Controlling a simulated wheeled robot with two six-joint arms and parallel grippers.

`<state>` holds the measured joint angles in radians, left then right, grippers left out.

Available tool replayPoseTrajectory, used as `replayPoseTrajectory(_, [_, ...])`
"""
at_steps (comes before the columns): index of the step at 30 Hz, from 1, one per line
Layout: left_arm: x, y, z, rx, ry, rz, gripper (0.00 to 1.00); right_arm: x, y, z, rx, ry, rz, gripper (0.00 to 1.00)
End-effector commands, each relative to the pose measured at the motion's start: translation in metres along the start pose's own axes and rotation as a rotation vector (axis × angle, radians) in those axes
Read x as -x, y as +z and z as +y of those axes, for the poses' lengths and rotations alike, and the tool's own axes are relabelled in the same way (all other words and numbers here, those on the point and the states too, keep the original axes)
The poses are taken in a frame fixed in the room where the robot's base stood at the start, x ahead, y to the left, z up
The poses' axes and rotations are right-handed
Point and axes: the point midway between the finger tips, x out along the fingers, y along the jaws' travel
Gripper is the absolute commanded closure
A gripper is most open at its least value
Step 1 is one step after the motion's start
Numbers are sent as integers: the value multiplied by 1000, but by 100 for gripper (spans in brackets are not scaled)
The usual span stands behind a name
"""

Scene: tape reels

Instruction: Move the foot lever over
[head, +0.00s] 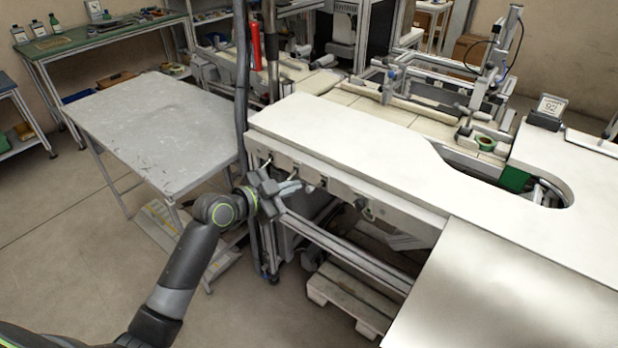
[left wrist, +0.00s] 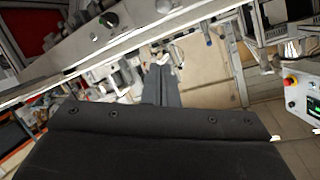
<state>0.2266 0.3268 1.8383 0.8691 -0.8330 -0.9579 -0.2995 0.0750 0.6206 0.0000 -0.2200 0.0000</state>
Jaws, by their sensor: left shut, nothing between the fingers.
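The long white-topped machine bench (head: 345,135) carries several small knobs or levers along its front panel. One dark-and-light lever (head: 308,187) is close to my left gripper, and a dark knob (head: 363,208) sits further right. I cannot tell for sure which of them is the foot lever. My left gripper (head: 297,186) is shut and empty just in front of the panel, below the white top. In the left wrist view its fingers (left wrist: 161,72) point toward a small pale part (left wrist: 177,58); whether they touch it is unclear. My right gripper is not in view.
A grey table (head: 165,130) stands to the left of the bench. A wooden pallet (head: 345,298) lies on the floor under the bench. A dark vertical post or hose (head: 240,80) rises near the bench's left end. Open floor lies at lower left.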

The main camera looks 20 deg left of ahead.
Motion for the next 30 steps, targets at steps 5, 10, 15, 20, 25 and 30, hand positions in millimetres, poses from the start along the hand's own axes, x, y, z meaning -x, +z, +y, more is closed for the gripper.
replayPoseTrajectory(5, [1,-3,0,-7,2,6,100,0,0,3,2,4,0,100])
replayPoseTrajectory(10, [0,-3,0,-6,1,5,100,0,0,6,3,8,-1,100])
replayPoseTrajectory(15, [-8,-3,-1,-4,1,5,100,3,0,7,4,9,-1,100])
replayPoseTrajectory(20, [-29,-5,-1,-1,3,5,100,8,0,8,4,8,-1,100])
replayPoseTrajectory(25, [-57,-5,-1,-2,2,4,100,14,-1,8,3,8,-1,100])
replayPoseTrajectory(30, [-82,-4,-1,-2,2,4,100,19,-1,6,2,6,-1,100])
